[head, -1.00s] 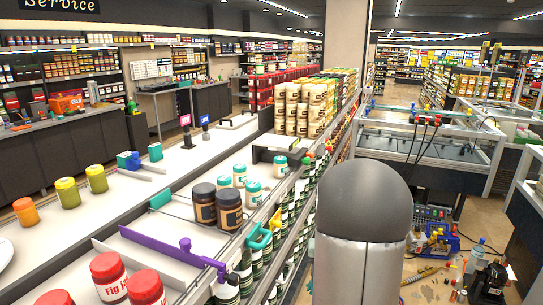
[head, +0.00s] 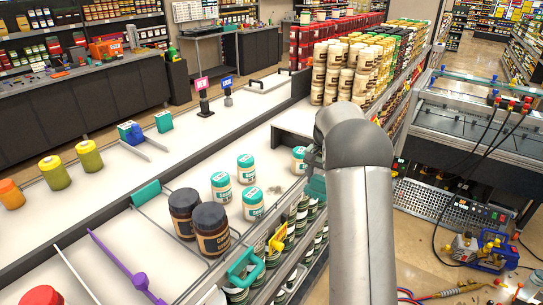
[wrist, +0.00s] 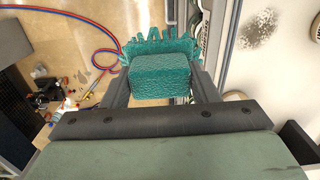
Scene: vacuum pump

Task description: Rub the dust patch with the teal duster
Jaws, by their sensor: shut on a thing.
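The teal duster (wrist: 160,72) is between the fingers of my gripper (wrist: 162,82) in the wrist view, with its ragged bristle edge pointing away from the palm. In the head view a small part of the duster (head: 316,187) shows beside my arm at the white shelf's right edge. My gripper is mostly hidden there behind my arm. The dust patch (wrist: 257,30) is a grey speckled smudge on the white surface at the upper right of the wrist view, apart from the duster. A faint grey smudge (head: 275,190), likely the same patch, shows near the teal-labelled jars in the head view.
Teal-labelled jars (head: 221,187) and dark brown jars (head: 210,229) stand left of my arm. Stacked cream jars (head: 345,72) stand behind it. A teal clamp (head: 244,266) sits on the shelf's front rail. Hoses and small parts lie on the floor at right.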

